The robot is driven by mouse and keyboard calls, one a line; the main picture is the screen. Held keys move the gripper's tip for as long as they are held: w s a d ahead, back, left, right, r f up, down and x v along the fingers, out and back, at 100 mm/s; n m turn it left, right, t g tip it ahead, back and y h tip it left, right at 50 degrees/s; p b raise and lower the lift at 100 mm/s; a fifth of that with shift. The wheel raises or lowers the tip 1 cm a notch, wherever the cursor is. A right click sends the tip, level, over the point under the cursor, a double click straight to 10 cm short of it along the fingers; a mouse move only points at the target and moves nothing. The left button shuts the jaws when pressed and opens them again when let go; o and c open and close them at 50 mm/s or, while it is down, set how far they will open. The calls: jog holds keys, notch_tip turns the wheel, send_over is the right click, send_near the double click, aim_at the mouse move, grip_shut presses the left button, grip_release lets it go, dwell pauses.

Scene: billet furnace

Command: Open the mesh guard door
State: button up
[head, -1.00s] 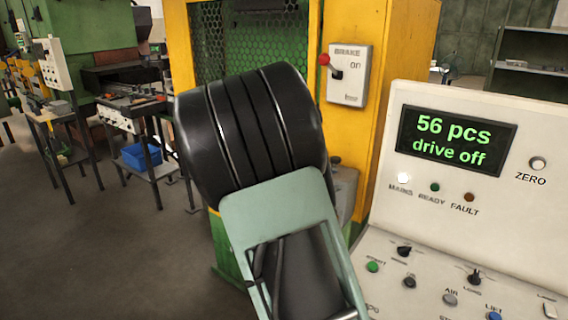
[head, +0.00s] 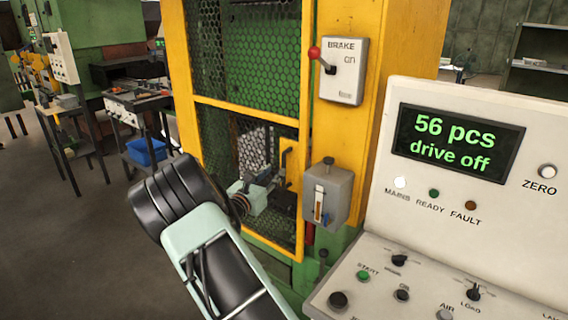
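The mesh guard door (head: 246,100) is a yellow-framed panel with dark hexagonal mesh, on the front of the yellow and green machine. It appears closed. My gripper (head: 279,190) seems to be the dark shape beyond the wrist, close to the handle's lower part. Its fingers are small and dark, so I cannot tell their opening or whether they touch the handle.
A brake box (head: 343,70) with a red-knobbed lever and a grey box (head: 327,193) are on the yellow post right of the door. A control console (head: 447,205) reading "56 pcs drive off" fills the right. A workbench (head: 135,105) stands left. Floor is clear at lower left.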

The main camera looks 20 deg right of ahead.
aim_at(283, 164)
jog(key=p+x, duration=0.1)
jog(key=x, duration=0.6)
jog(key=shift+w+d, duration=0.3)
jog(key=shift+d, duration=0.05)
jog(key=shift+c, duration=0.2)
grip_shut()
